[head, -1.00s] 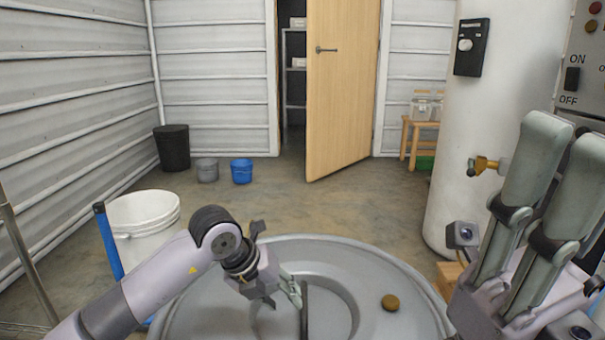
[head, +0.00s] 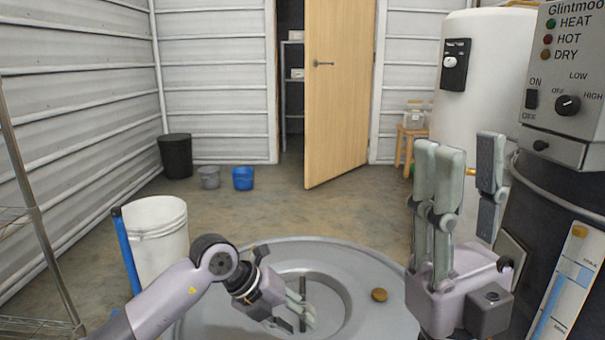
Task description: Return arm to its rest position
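My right gripper (head: 467,160) is raised at the right of the head view, with its grey fingers pointing up. The fingers stand apart with nothing between them. It is in front of the white tank and left of the control panel. My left gripper (head: 297,311) is low over the round grey hopper top (head: 362,259), beside a dark upright bar (head: 303,290) in its middle. Its fingertips overlap the bar in the picture, so I cannot tell whether it grips it.
A control panel (head: 578,90) with a knob and lamps stands close at the right, beside a white tank (head: 492,40). A brown round knob (head: 379,295) lies on the hopper top. A white bucket (head: 158,245) and wire shelf (head: 30,215) are at the left. The middle floor is open.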

